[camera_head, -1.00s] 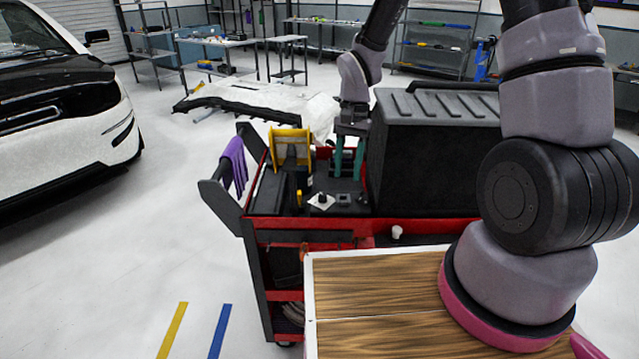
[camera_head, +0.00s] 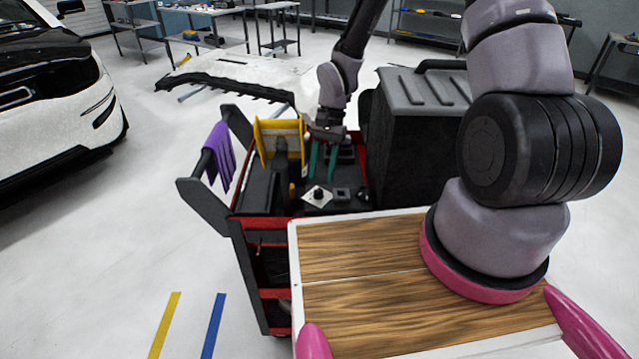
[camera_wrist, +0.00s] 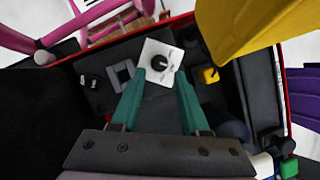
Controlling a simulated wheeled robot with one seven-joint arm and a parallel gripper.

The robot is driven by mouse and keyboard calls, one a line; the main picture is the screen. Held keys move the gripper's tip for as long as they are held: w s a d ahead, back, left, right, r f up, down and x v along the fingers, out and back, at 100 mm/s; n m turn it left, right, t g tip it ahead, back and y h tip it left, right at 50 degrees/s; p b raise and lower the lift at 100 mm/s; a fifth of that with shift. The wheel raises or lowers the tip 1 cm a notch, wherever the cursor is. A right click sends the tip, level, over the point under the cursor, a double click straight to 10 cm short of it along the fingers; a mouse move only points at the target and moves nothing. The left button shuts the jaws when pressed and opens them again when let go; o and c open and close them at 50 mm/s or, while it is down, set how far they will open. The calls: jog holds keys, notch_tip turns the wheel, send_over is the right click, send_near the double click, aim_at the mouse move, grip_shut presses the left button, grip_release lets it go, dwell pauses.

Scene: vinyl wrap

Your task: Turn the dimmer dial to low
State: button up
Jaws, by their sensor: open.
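The dimmer dial is a black knob (camera_wrist: 160,62) on a white square plate (camera_wrist: 152,82), lying on the top tray of the black and red cart. In the head view the dial (camera_head: 318,192) sits in front of my gripper. My gripper (camera_head: 322,177) has two green fingers pointing down over the tray. In the wrist view my gripper (camera_wrist: 158,95) is open, with its fingers apart on either side of the white plate's lower part. The knob shows just beyond the fingertips. I cannot tell whether the fingers touch the plate.
A grey switch plate (camera_wrist: 122,74) lies beside the dial. A yellow holder (camera_head: 279,142) stands at left on the tray, and a large black case (camera_head: 415,135) stands at right. A purple cloth (camera_head: 219,155) hangs on the cart handle.

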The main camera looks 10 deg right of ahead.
aim_at(319, 189)
jog(key=shift+x, duration=1.95)
grip_shut()
grip_release()
jog(key=v, duration=1.1)
